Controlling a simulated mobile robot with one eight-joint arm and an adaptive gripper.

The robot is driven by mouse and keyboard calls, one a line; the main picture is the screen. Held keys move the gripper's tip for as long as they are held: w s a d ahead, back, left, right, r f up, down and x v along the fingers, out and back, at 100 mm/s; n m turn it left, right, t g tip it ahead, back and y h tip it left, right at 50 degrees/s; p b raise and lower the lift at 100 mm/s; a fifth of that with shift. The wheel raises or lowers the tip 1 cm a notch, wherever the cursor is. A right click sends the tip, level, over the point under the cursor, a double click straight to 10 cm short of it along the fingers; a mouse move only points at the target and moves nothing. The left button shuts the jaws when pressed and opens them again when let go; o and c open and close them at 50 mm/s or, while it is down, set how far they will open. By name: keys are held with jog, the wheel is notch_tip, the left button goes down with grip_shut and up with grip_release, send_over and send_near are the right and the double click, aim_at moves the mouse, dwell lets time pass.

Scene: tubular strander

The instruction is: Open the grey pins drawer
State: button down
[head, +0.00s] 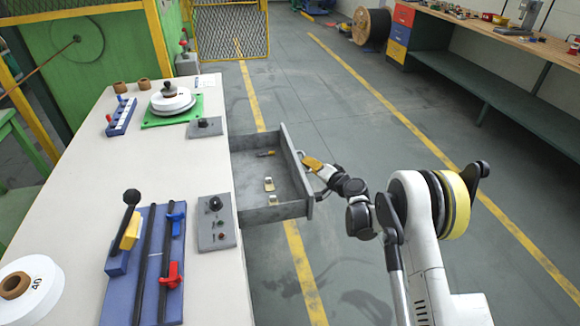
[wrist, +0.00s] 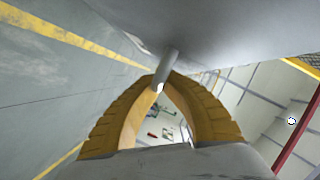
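The grey drawer (head: 252,183) is pulled out from the right side of the white-topped bench, with its inside showing in the head view. Inside lie two small pale metal pieces (head: 269,184) and a dark, orange-marked item (head: 265,153). My gripper (head: 314,164) is at the outer face of the drawer front. In the wrist view its yellow fingers (wrist: 165,84) close together at the tips on a short grey bar, the drawer handle (wrist: 170,64).
The bench top (head: 190,165) carries control boxes, a blue fixture (head: 146,262) with levers, and white spools (head: 172,101). Open floor with yellow lines lies right of the drawer. A long workbench (head: 500,35) stands at the far right.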

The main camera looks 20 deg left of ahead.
jog(key=d, duration=0.1)
jog(key=w+d, duration=0.1)
jog(key=shift+w+d+f, duration=0.1)
jog(key=shift+w+d, duration=0.2)
jog(key=shift+d, duration=0.1)
jog(key=c, duration=1.5)
grip_release()
jog(key=v, duration=1.2)
jog(key=shift+a, duration=0.1)
